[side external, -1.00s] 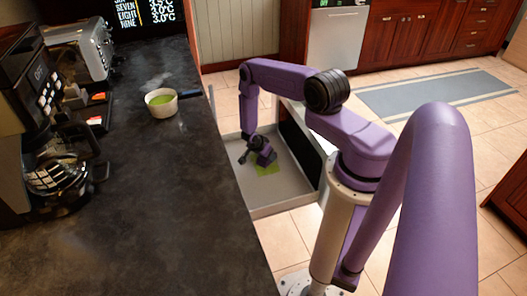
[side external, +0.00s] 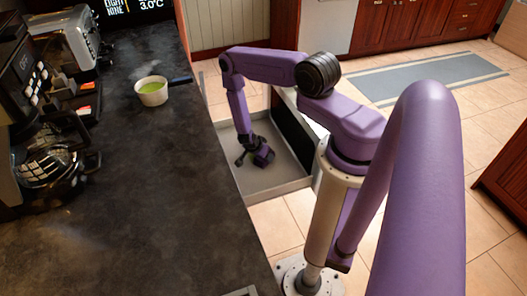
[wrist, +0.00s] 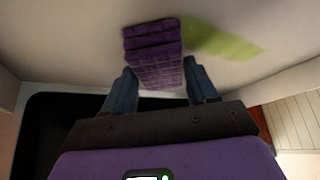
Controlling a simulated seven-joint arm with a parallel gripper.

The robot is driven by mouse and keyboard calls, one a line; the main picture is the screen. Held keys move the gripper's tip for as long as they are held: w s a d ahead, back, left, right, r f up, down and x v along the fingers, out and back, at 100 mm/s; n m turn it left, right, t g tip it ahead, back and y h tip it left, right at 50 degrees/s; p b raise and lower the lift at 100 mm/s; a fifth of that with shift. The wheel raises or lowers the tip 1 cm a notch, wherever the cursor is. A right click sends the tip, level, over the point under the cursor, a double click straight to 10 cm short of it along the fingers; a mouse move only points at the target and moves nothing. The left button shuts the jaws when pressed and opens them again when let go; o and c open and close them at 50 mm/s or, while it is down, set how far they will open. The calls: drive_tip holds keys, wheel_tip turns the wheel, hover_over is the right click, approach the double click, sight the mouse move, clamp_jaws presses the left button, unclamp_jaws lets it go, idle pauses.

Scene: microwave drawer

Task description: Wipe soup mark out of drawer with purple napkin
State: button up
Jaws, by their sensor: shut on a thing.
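The purple napkin (wrist: 155,58) is a folded, quilted-looking pad in the wrist view. My gripper (wrist: 160,70) is shut on it, with one finger on each side, low over the pale drawer floor. The green soup mark (wrist: 222,43) lies on the floor just right of the napkin's far end, smeared and partly blurred. In the side view the open drawer (side external: 275,189) stands beside the counter, and my gripper (side external: 256,153) is down inside it. The mark does not show there. I cannot tell the napkin from my purple hand in that view.
The drawer's walls surround my gripper, with a dark front panel (side external: 293,133) on the right. The dark counter (side external: 150,190) runs along the left. On it stand a pot of green soup (side external: 151,92), a coffee maker (side external: 50,165) and a toaster (side external: 65,45).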

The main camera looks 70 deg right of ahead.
drive_tip(key=shift+w+a, duration=0.4)
drive_tip(key=shift+w+d+r, duration=0.1)
drive_tip(key=shift+w+d, duration=5)
drive_tip(key=shift+d, duration=0.2)
wheel_tip(320, 180, up, 8)
